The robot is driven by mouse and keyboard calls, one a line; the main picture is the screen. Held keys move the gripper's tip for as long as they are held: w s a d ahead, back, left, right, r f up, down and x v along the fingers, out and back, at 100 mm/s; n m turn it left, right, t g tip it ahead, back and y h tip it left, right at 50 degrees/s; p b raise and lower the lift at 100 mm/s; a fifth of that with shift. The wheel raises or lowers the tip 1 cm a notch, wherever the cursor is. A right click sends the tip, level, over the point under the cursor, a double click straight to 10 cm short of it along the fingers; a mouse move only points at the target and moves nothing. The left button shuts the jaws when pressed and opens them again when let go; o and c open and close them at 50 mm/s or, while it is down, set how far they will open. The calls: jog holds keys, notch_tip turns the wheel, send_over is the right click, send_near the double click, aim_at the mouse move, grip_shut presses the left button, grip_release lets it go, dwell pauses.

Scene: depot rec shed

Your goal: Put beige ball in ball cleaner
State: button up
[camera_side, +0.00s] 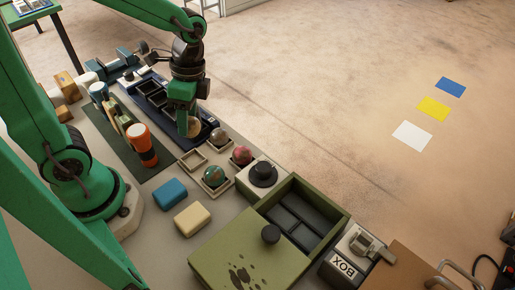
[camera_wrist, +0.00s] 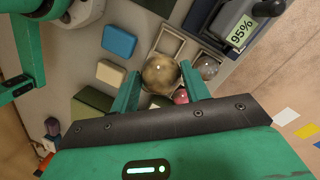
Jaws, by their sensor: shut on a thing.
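My gripper (camera_side: 188,126) hangs over the far part of the table in the side view. It is shut on the beige ball (camera_side: 195,127). In the wrist view the ball (camera_wrist: 160,74) sits between my two green fingers, above or close to a pale square holder. In the side view the ball is at the near end of a long dark blue tray (camera_side: 211,122) with several compartments. I cannot tell which thing is the ball cleaner.
A blue block (camera_side: 170,192), beige block (camera_side: 192,219), orange-and-white cylinder (camera_side: 142,145), black-knobbed device (camera_side: 263,173) and green box (camera_side: 345,214) stand nearby.

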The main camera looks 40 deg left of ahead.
jog(key=w+d+m, duration=0.4)
jog(key=w+d, duration=0.1)
jog(key=d, duration=0.7)
jog(key=m+y, duration=0.1)
jog(key=m, duration=0.3)
send_over(278, 215)
jog(key=shift+t, duration=0.3)
jog(key=shift+w+d+f, duration=0.15)
jog(key=shift+f, duration=1.45)
jog(key=shift+w+d+f, duration=0.1)
jog(key=shift+f, duration=1.45)
jog(key=shift+w+d+f, duration=0.15)
jog(key=shift+f, duration=1.45)
jog(key=shift+f, duration=0.15)
jog(key=o, duration=1.1)
jog(key=shift+c, duration=0.2)
notch_tip(278, 215, up, 12)
jog(key=w+d, duration=0.1)
jog(key=shift+w+d, duration=0.35)
